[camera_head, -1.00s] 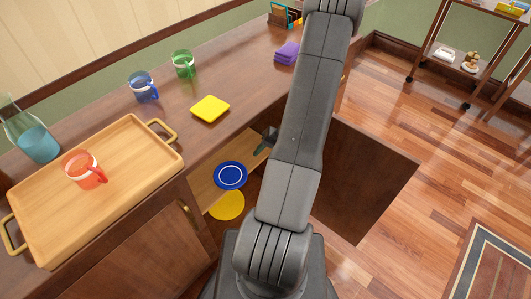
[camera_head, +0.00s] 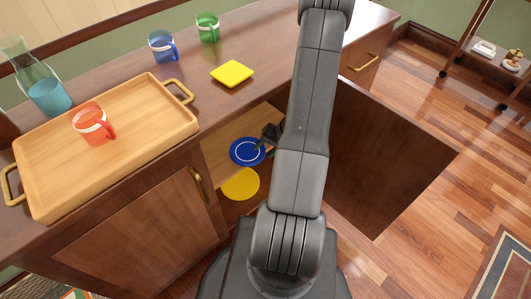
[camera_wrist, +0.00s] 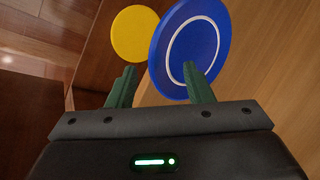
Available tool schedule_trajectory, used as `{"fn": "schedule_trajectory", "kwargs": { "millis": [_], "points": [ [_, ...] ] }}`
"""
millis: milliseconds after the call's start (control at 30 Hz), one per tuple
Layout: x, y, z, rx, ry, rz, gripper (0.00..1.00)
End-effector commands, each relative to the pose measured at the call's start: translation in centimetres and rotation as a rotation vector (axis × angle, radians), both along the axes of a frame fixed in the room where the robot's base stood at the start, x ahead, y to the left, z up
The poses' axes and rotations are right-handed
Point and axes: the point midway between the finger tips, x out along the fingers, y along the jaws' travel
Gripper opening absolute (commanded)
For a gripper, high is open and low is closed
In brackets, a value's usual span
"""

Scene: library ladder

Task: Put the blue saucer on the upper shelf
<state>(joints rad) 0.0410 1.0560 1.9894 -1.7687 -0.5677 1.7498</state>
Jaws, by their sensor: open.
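The blue saucer (camera_head: 247,151), with a white ring, lies on a light wooden shelf (camera_head: 222,143) inside the open cabinet. It also shows in the wrist view (camera_wrist: 188,45), just beyond my fingertips. My gripper (camera_head: 266,145) is inside the cabinet at the saucer's right edge. In the wrist view its green fingers (camera_wrist: 160,85) are apart, with the near edge of the saucer at or between their tips. I cannot tell whether they touch it.
A yellow saucer (camera_head: 240,184) sits lower in the cabinet. The open door (camera_head: 385,155) stands to the right. On the countertop are a tray (camera_head: 45,165) with a red mug (camera_head: 90,123), a blue mug (camera_head: 161,47), a green mug (camera_head: 207,28) and a yellow square item (camera_head: 232,73).

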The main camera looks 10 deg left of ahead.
Motion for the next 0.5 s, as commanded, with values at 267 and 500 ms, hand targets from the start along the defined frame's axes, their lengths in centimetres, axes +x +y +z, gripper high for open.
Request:
{"fn": "schedule_trajectory", "kwargs": {
  "millis": [267,500],
  "points": [
    [0.0,0.28,-0.43,-0.001,0.0,0.0,0.47],
    [0.0,0.27,-0.41,0.0,0.0,0.0,0.25]
  ]
}}
